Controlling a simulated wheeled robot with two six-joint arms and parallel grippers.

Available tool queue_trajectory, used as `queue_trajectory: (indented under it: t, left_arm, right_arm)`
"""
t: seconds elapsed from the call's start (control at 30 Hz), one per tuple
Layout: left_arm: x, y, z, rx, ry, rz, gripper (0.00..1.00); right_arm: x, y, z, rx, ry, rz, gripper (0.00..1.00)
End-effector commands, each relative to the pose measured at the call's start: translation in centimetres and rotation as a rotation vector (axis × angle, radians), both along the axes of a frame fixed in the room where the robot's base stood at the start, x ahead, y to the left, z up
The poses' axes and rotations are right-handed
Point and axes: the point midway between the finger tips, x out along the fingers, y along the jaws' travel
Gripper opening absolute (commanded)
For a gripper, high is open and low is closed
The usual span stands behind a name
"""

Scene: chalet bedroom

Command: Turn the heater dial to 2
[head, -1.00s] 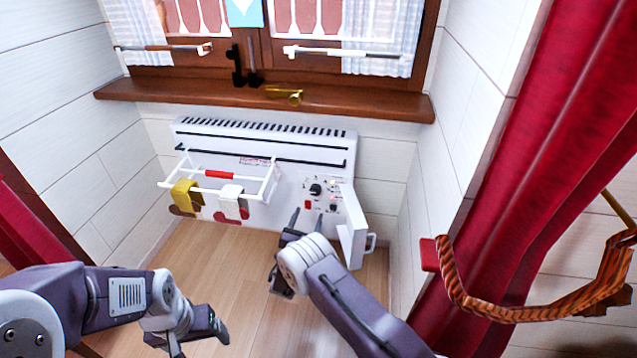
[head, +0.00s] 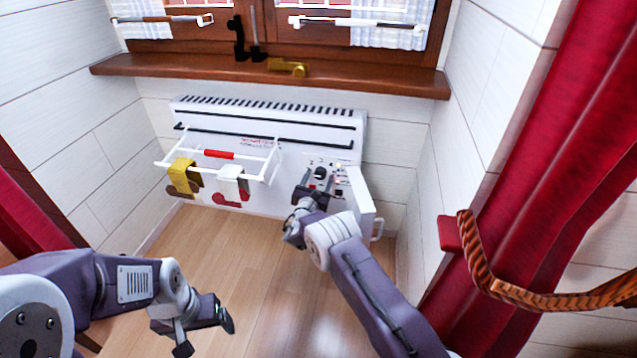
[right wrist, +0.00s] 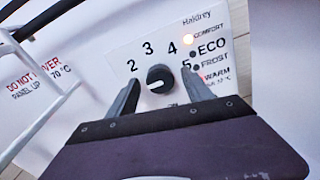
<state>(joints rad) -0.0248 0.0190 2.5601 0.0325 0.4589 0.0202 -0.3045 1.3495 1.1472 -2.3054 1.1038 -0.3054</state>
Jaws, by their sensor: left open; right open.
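The white heater (head: 235,112) hangs on the wall below the window. Its round black dial (head: 320,172) is on the control panel at the heater's right end. In the right wrist view the dial (right wrist: 159,78) has the numbers 2, 3, 4 and 5 printed around it. A short white mark shows near the dial's lower left edge. My right gripper (right wrist: 161,80) is open, with one fingertip on each side of the dial. Contact cannot be told. My left gripper (head: 207,337) is open and empty above the floor at lower left.
A white flap (head: 362,203) stands open right of the panel. A white rack (head: 262,178) with yellow and white cloths hangs on the heater's front, left of the dial. A red curtain (head: 540,160) hangs at right.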

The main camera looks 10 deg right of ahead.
Motion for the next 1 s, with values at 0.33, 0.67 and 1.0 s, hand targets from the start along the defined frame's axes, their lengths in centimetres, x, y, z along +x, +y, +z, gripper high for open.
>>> queue_trajectory:
  t: [0.33, 0.67, 1.0]
  left_arm:
    - [0.01, 0.0, 0.08, 0.0, 0.0, 0.0, 0.83]
    - [0.01, 0.0, 0.03, 0.0, 0.0, 0.0, 0.83]
    - [0.01, 0.0, -0.16, 0.0, 0.0, 0.0, 0.83]
  right_arm:
    - [-0.04, 0.02, 0.05, 0.0, 0.0, 0.0, 0.0]
    - [-0.06, 0.01, 0.01, 0.054, -0.022, -0.001, 0.0]
    - [-0.07, -0.01, -0.01, 0.288, -0.12, -0.001, 0.0]
